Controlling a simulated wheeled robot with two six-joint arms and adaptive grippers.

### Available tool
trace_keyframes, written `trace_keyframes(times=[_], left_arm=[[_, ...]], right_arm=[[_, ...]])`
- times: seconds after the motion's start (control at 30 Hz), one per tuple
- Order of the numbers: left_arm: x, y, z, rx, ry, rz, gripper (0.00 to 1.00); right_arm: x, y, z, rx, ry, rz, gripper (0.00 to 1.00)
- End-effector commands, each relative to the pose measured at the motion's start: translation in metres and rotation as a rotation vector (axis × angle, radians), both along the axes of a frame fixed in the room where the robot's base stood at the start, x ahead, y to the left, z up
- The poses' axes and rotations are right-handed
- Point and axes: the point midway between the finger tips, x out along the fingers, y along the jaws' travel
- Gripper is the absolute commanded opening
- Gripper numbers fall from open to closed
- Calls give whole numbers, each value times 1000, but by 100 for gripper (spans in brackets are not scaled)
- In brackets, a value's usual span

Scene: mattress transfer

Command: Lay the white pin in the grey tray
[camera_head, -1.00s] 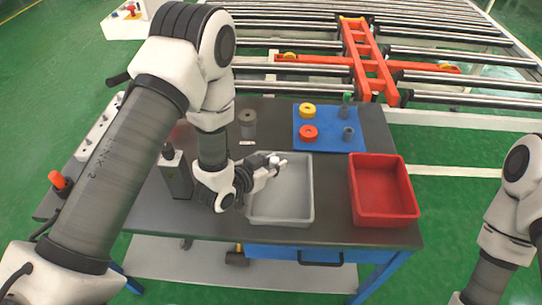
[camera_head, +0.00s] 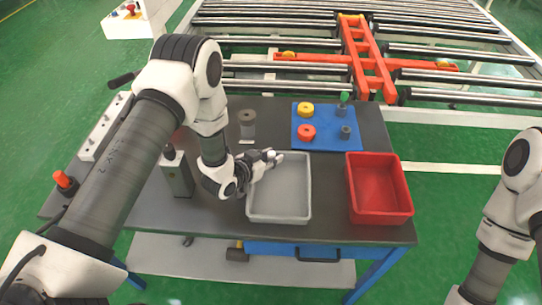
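The grey tray (camera_head: 290,212) sits on the dark table, left of the red bin. My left gripper (camera_head: 275,158) reaches in from the left, over the tray's far left corner, its fingers pointing right. A small pale bit shows at its fingertips. I cannot tell whether this is the white pin or part of the fingers, nor whether the fingers are open or shut. I do not see the white pin clearly anywhere else. The visible tray floor looks empty. My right arm shows at the right edge, but its gripper is out of view.
A red bin (camera_head: 377,190) stands right of the tray. A blue mat (camera_head: 325,137) behind holds a yellow ring (camera_head: 305,109), a red ring (camera_head: 306,132) and grey parts. A grey cylinder (camera_head: 247,122) stands behind the gripper. A grey box-like block (camera_head: 177,175) stands left.

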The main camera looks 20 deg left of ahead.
Motion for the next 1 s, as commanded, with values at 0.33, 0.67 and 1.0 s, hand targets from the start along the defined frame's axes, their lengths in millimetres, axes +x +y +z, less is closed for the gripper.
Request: trace_keyframes(times=[0.33, 0.67, 1.0], left_arm=[[-1, 1, 6, -1, 0, 0, 34], [-66, 26, 31, -3, 2, 6, 34], [-105, 39, 50, -1, -1, 0, 34]], right_arm=[[0, 0, 4, 0, -1, 0, 85], [0, 0, -11, 0, 0, 0, 85], [0, 0, -15, 0, -1, 0, 85]])
